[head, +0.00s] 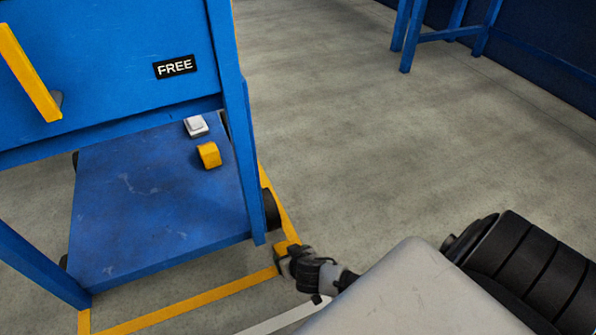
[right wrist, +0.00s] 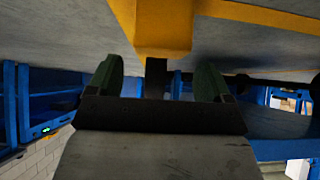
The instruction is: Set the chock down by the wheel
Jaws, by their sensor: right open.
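The yellow chock (right wrist: 163,28) is on the floor just past my right fingertips in the right wrist view, where the floor is at the top. In the head view the chock (head: 282,247) is a small yellow patch, mostly hidden by my right gripper (head: 290,262). My right gripper's fingers (right wrist: 159,82) are apart, with nothing held between them. A dark cart wheel (head: 271,210) is just behind the chock in the head view; I cannot tell whether they touch. My left gripper is out of view.
The blue cart (head: 160,215) has a FREE label, a yellow handle (head: 30,75), and a lower shelf with a yellow block (head: 209,155) and a white-grey piece (head: 196,126). Yellow floor tape (head: 190,303) runs around it. Open floor (head: 370,150) lies to the right.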

